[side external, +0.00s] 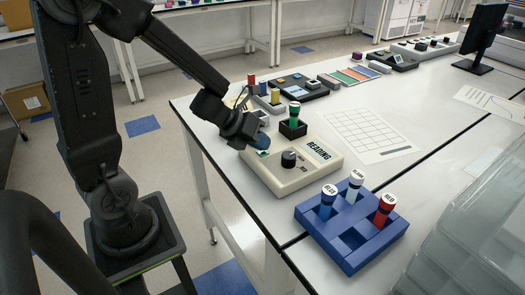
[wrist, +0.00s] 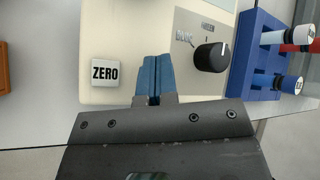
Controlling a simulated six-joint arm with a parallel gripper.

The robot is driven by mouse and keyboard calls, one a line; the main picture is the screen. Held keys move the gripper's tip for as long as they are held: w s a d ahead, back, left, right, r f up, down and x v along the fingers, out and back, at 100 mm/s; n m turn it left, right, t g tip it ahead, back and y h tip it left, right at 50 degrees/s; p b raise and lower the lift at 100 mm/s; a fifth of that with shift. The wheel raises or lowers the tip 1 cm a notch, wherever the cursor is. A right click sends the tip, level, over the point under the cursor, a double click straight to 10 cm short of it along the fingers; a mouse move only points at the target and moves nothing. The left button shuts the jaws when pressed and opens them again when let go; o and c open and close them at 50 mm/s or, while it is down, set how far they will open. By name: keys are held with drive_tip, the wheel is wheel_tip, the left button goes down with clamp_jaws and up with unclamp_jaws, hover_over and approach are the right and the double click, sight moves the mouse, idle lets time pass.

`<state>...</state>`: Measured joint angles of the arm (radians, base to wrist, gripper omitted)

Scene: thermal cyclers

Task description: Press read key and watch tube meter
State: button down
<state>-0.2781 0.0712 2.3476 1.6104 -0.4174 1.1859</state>
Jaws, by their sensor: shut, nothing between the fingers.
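The cream tube meter (side external: 270,178) sits at the table's near edge, with "READING" on its display (side external: 318,150) and a black knob (side external: 289,158), also seen in the wrist view (wrist: 210,57). My gripper (side external: 262,143) is shut and empty, its blue fingertips down at the meter's top. In the wrist view the fingertips (wrist: 155,72) lie between the white ZERO key (wrist: 104,72) and the knob. No read key shows; the fingers may cover it. A green tube (side external: 294,112) stands in a small black holder (side external: 291,131) behind the meter.
A blue rack (side external: 350,243) right of the meter holds a blue tube (side external: 327,203), a white-capped tube (side external: 354,188) and a red tube (side external: 384,208). A gridded sheet (side external: 365,132) lies behind. Clear bins (side external: 470,235) stand at lower right. Other small devices line the far left edge.

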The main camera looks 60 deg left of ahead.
idle(0.3)
drive_tip(key=shift+r, duration=0.8)
drive_tip(key=shift+r, duration=2.5)
